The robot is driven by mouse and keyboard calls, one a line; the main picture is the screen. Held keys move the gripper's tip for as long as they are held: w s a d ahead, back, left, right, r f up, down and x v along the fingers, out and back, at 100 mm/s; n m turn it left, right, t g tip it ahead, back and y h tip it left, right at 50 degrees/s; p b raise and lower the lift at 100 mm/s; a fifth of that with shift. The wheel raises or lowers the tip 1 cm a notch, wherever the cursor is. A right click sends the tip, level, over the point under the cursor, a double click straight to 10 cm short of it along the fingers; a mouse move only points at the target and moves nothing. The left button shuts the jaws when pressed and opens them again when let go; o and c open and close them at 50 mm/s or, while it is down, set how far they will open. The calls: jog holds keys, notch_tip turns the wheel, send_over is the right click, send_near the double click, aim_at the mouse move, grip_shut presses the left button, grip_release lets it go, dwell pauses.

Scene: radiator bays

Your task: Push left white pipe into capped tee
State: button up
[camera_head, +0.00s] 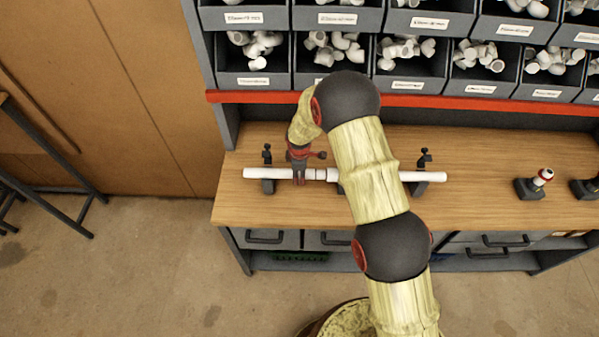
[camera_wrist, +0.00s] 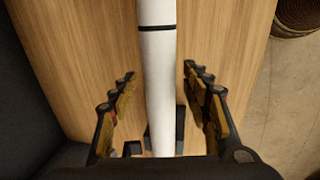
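The left white pipe (camera_head: 262,173) lies level on a black support at the left of the workbench. In the wrist view the white pipe (camera_wrist: 159,75) runs up the picture with a black ring mark near the top. My gripper (camera_head: 299,178) is over the pipe's right part, fingers pointing down. In the wrist view its fingers stand on both sides of the pipe, with visible gaps, so it is open. Thin dark rings show on the white line just right of my gripper. My arm hides the middle of the line, and I cannot make out the capped tee.
Another white pipe (camera_head: 428,176) lies on a support at the right. Black clamps (camera_head: 267,153) stand behind the line. A holder with a white, red-banded piece (camera_head: 541,178) stands further right. Bins of white fittings (camera_head: 250,72) sit above a red rail (camera_head: 470,103). The workbench (camera_head: 480,205) is clear in front.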

jog(key=shift+c, duration=1.1)
grip_shut()
